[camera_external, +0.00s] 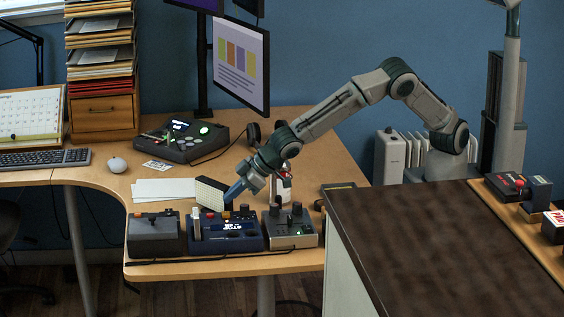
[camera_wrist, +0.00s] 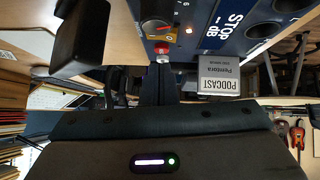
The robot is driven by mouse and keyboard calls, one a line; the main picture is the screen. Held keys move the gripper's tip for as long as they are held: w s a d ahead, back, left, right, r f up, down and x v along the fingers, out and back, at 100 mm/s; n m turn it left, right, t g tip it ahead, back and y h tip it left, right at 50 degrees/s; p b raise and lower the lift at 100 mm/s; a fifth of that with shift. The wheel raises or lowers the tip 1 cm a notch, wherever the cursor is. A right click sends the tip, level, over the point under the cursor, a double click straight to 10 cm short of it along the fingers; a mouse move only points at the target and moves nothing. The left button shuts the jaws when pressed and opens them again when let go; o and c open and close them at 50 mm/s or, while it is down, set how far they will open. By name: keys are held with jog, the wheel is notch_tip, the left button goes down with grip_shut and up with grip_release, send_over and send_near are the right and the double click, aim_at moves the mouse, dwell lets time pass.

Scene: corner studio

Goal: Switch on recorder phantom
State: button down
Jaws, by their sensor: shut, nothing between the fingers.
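A blue recorder (camera_external: 225,242) with a lit display stands at the front of the desk, between two grey units. A small red switch or button (camera_wrist: 162,47) sits at the panel's edge. My gripper (camera_external: 231,197) reaches down over the recorder; in the wrist view its shut, empty fingers (camera_wrist: 161,68) point at the red part. Whether they touch it I cannot tell. No label reading phantom is legible.
A grey unit (camera_external: 155,235) stands left and another with knobs (camera_external: 292,230) right. A small box (camera_external: 210,191) stands behind the recorder; a box lettered PODCAST (camera_wrist: 218,77) shows in the wrist view. A dark-topped counter (camera_external: 430,245) lies at right, and a black console (camera_external: 184,141) behind.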

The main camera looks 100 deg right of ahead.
jog(key=d+b+v, duration=0.1)
jog(key=v, duration=0.9)
jog(key=shift+d+r, duration=0.4)
jog(key=shift+r, duration=0.2)
jog(key=s+d+r+m+g+p, duration=0.1)
jog(key=s+d+r+g, duration=0.15)
jog(key=s+d, duration=0.4)
jog(key=s+d+r+m+g+p, duration=0.1)
jog(key=s+d+r+p, duration=0.15)
jog(key=s+d, duration=0.45)
jog(key=s+d+r+g+p, duration=0.1)
jog(key=s+d, duration=0.1)
jog(key=s, duration=1.1)
jog(key=s+d+r+n+g+y+p, duration=0.1)
jog(key=s+d+r+p, duration=0.1)
jog(key=s, duration=1.1)
jog(key=shift+s+r+g, duration=0.35)
jog(key=shift+s, duration=0.05)
